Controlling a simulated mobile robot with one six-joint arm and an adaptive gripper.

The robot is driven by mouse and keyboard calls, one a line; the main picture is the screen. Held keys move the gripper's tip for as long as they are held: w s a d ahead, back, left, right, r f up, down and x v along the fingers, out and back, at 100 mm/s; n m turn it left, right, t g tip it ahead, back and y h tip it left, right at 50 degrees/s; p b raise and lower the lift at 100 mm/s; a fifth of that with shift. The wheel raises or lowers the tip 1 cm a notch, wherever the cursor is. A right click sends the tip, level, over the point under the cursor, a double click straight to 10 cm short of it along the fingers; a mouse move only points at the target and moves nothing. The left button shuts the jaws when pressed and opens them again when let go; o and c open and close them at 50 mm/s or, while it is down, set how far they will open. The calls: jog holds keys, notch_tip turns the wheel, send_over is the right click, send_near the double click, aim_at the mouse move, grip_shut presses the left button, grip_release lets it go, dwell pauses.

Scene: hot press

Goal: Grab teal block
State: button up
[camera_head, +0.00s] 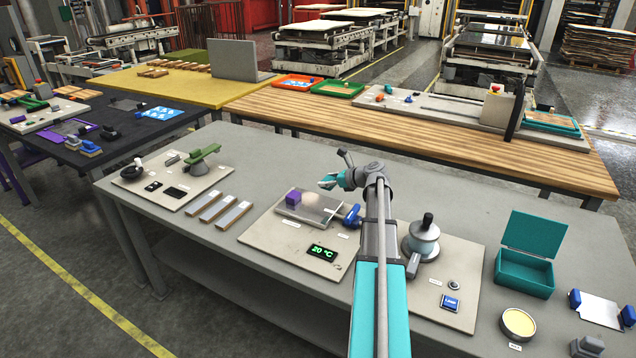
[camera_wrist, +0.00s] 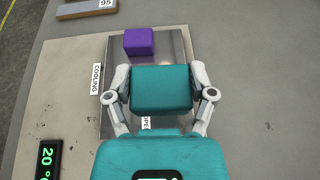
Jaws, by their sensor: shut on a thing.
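The teal block (camera_wrist: 161,90) is between the two fingers of my gripper (camera_wrist: 161,97) in the wrist view. The fingers are shut on its left and right sides. In the head view my gripper (camera_head: 329,182) is above the board with the cooling plate, and the block is hard to tell apart from the teal and grey gripper parts. A purple block (camera_wrist: 139,42) sits on the metal cooling plate (camera_wrist: 176,48), beyond the teal block. It also shows in the head view (camera_head: 293,198). I cannot tell whether the teal block touches the plate.
A display reading 20 °C (camera_head: 323,252) lies in front of the plate. A blue-handled part (camera_head: 352,214) is right of the plate. A grey press (camera_head: 421,240) stands further right, then an open teal box (camera_head: 526,270). Several metal bars (camera_head: 218,208) lie left.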

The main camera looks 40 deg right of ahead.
jog(key=s+d+r+p, duration=0.4)
jog(key=s+d+r, duration=0.1)
jog(key=s+d, duration=0.1)
jog(key=shift+d, duration=0.9)
jog(key=shift+r, duration=0.1)
